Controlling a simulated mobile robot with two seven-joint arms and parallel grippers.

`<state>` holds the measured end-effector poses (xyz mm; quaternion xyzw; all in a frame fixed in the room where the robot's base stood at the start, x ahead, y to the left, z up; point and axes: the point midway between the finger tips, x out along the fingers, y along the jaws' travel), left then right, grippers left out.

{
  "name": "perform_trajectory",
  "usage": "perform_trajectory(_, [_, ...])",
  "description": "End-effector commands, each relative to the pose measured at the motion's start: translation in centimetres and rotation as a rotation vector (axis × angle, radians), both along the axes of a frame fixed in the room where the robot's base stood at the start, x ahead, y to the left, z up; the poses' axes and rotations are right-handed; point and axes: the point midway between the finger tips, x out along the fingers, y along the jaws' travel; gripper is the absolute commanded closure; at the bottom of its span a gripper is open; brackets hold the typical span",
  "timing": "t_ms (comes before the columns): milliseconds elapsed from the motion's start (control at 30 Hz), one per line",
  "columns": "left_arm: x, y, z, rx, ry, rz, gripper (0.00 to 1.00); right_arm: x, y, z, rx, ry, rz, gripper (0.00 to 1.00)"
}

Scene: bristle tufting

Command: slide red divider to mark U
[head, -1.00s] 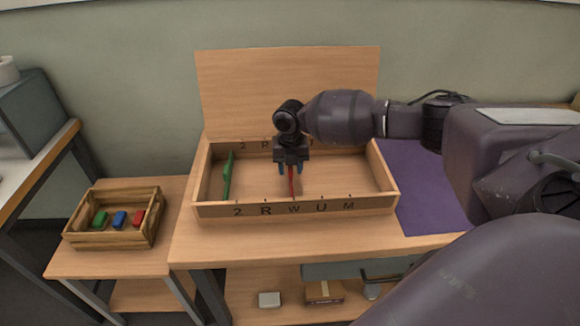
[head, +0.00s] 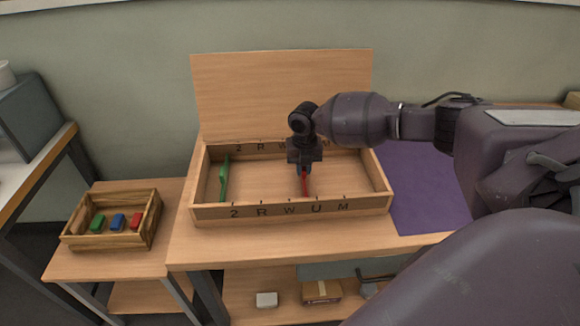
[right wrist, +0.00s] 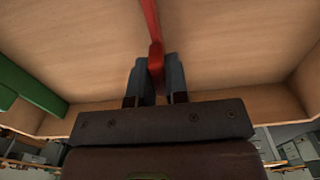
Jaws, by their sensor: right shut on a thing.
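The red divider (head: 304,186) stands upright across the inside of the wooden box (head: 262,212). Its near end is between the marks W and U (head: 315,208) on the front wall. My right gripper (head: 304,171) is over the divider and shut on it. In the right wrist view the red divider (right wrist: 155,55) runs up between the two fingers of my right gripper (right wrist: 156,75). The gripper hides the far part of the divider in the head view. My left gripper is not in view.
A green divider (head: 224,178) stands in the box near its left wall. The floor between the dividers, and right of the red one, is clear. A small crate (head: 107,243) with coloured blocks stands left, and a purple mat (head: 425,195) lies right of the box.

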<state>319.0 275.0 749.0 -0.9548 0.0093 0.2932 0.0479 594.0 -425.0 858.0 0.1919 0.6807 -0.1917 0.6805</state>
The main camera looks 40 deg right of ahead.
Motion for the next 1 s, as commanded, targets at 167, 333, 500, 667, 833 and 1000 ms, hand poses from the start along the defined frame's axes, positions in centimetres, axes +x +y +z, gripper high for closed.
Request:
perform_trajectory(167, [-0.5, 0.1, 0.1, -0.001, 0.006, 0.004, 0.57, -1.0, -1.6, 0.2, -0.001, -0.001, -0.002, 1.00])
perform_trajectory(333, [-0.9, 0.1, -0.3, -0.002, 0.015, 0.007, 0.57, -1.0, -1.7, 0.1, 0.000, -0.001, -0.001, 1.00])
perform_trajectory(500, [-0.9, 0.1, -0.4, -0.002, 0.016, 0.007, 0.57, -1.0, -1.7, 0.1, -0.001, -0.001, -0.001, 0.81])
perform_trajectory(667, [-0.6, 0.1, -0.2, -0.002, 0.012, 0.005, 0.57, -1.0, -1.7, 0.1, -0.001, -0.001, -0.001, 0.60])
perform_trajectory(833, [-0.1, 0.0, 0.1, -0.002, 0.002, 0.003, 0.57, -1.0, -1.7, 0.0, -0.001, -0.001, -0.001, 0.60])
perform_trajectory(1000, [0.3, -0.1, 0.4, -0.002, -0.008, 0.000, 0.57, -1.0, -1.7, 0.5, 0.000, -0.001, -0.001, 0.60])
